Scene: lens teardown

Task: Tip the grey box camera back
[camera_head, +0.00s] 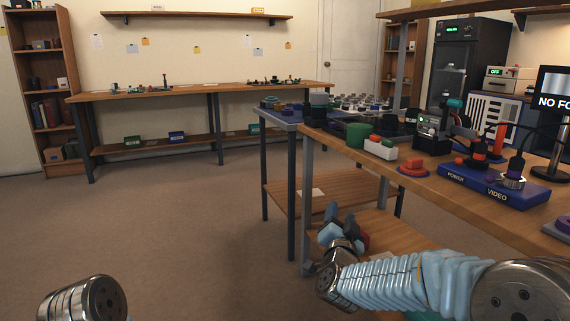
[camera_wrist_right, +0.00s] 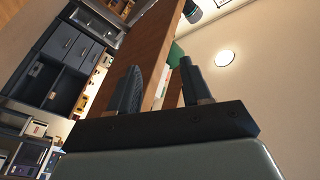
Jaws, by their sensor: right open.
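I cannot make out a grey box camera for sure. A dark boxy device (camera_head: 433,131) with a small green-lit face and a teal part beside it stands on the wooden workbench (camera_head: 455,198) at the right. My right gripper (camera_head: 345,226) is low in front of the bench's near left end, apart from the device. In the right wrist view the right gripper (camera_wrist_right: 159,85) shows two spread fingers with nothing held between them. Of my left arm only a metal link shows at the lower left; its gripper is out of frame.
A lower shelf (camera_head: 325,192) lies behind my right gripper. The floor (camera_head: 190,220) at left is clear.

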